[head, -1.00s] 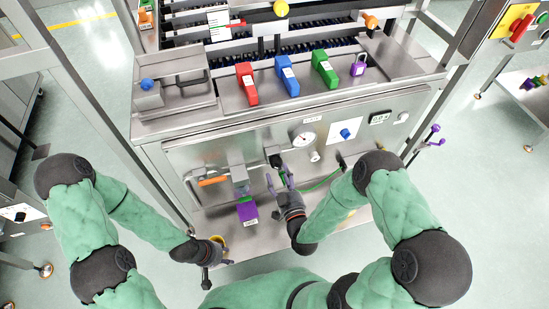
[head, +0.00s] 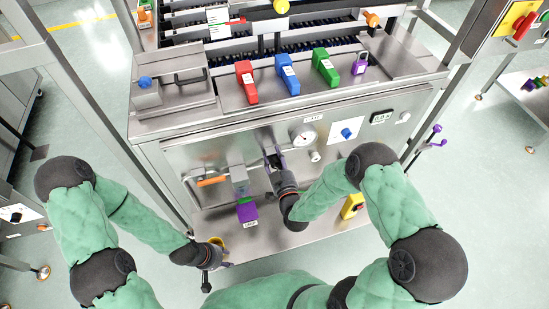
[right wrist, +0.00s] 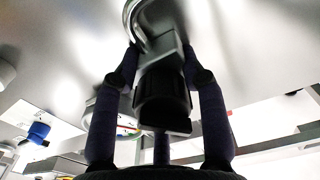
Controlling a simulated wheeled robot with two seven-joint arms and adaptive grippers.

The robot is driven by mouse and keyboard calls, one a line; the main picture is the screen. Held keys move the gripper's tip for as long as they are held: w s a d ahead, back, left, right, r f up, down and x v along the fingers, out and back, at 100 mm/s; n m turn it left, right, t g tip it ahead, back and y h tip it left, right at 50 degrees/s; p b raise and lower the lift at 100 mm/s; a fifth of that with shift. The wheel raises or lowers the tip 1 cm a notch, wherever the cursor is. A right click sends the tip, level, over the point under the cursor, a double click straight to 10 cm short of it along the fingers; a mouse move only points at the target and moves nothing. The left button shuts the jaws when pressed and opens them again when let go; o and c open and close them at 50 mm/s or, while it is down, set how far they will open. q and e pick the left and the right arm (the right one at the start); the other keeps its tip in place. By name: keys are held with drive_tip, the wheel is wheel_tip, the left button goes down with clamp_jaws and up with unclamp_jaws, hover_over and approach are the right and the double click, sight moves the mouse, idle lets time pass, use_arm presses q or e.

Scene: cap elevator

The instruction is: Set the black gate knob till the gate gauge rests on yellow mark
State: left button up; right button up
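The black gate knob (head: 270,154) sits on the steel front panel and is partly covered by my right gripper (head: 275,163). In the right wrist view the black knob (right wrist: 162,108) lies between the spread fingers of my right gripper (right wrist: 160,65), with a finger on each side; firm contact does not show. The round white gauge (head: 304,139) is just right of the knob; its needle and yellow mark are too small to read. My left gripper (head: 217,258) hangs low at the left, away from the knob; its fingers are unclear.
A blue knob (head: 347,133) on a white plate and a small display (head: 381,117) are right of the gauge. An orange handle (head: 211,181) and a purple block (head: 247,212) are at left. Red (head: 246,82), blue (head: 287,75) and green (head: 325,67) blocks stand above.

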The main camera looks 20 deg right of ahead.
drive_tip(key=c, duration=0.3)
drive_tip(key=shift+f, duration=0.15)
drive_tip(key=shift+c, duration=0.2)
drive_tip(key=shift+s, duration=0.1)
drive_tip(key=shift+a+m, duration=0.1)
drive_tip(key=shift+m, duration=0.5)
drive_tip(key=shift+f, duration=0.1)
drive_tip(key=o, duration=1.2)
drive_tip(key=shift+c, duration=0.2)
